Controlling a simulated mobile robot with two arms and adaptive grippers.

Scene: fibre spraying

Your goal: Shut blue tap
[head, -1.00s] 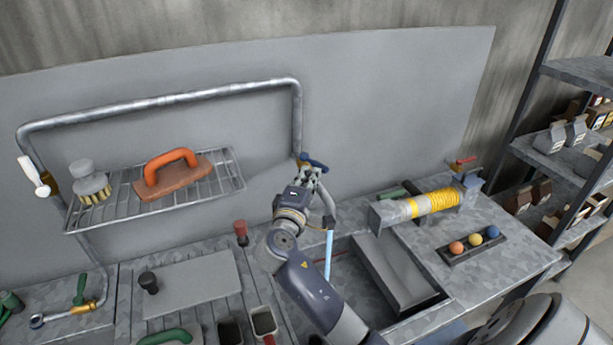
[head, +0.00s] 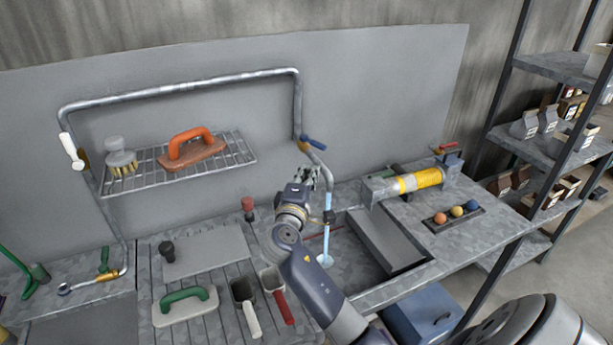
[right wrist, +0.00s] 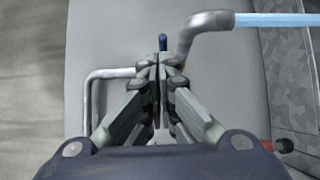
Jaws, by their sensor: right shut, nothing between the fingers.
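The blue tap (head: 313,143) sits on the grey pipe against the back panel, its lever pointing right and slightly down. Light-blue water (head: 326,240) runs from the spout into the sink. My right gripper (head: 305,173) is shut and empty, just below and in front of the lever, apart from it in the head view. In the right wrist view the blue lever (right wrist: 162,42) shows end-on, just beyond the closed fingertips (right wrist: 157,62). The water also shows there (right wrist: 275,20). My left gripper is not in view.
A wire rack (head: 236,152) with a brush and an orange-handled float hangs left. A white-handled tap (head: 71,150) and a green tap (head: 104,260) are on the left pipe. A yellow-wrapped roller (head: 417,181) and coloured balls (head: 457,211) are right of the sink.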

